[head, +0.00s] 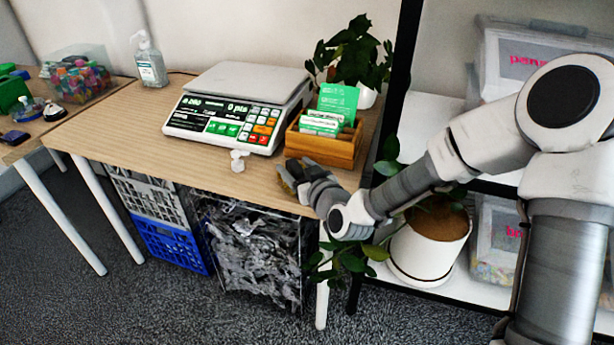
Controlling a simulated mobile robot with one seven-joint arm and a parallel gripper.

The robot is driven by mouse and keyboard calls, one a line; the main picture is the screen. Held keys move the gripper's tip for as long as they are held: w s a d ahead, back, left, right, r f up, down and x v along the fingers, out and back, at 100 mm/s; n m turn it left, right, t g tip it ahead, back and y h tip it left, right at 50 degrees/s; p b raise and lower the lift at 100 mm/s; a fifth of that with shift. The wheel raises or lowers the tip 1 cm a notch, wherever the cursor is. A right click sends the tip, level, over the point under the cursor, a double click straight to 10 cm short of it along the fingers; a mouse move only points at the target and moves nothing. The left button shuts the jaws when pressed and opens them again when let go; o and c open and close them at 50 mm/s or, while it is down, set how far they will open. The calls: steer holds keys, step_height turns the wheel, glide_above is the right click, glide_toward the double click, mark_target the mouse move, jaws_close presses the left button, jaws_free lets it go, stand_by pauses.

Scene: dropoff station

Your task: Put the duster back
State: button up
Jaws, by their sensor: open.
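I cannot clearly pick out a duster. A small white lumpy object (238,160) lies on the wooden table (205,172) in front of the scale; I cannot tell whether it is the duster. My gripper (289,177) is over the table's front right edge, to the right of the white object and apart from it. The gripper is open, seen from behind and the side, and its fingertips are partly hidden. A yellowish-brown patch shows at its tip; I cannot tell what it is.
A scale (222,125) and a wooden card box (325,144) stand behind my gripper. A potted plant (352,60) is behind the box. A sanitizer bottle (149,62) stands at the back left. Black-framed shelves (397,75) rise at right. The table's front left is clear.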

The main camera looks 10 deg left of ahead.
steer(key=p+v, duration=0.5)
steer(key=v, duration=0.4)
steer(key=shift+d+r, duration=0.3)
steer(key=shift+r, duration=0.2)
steer(key=p+v, duration=0.2)
steer(key=p, duration=0.4)
steer(key=shift+s+d+f+p, duration=0.1)
steer(key=shift+s+f+p, duration=0.15)
steer(key=shift+s+p, duration=0.05)
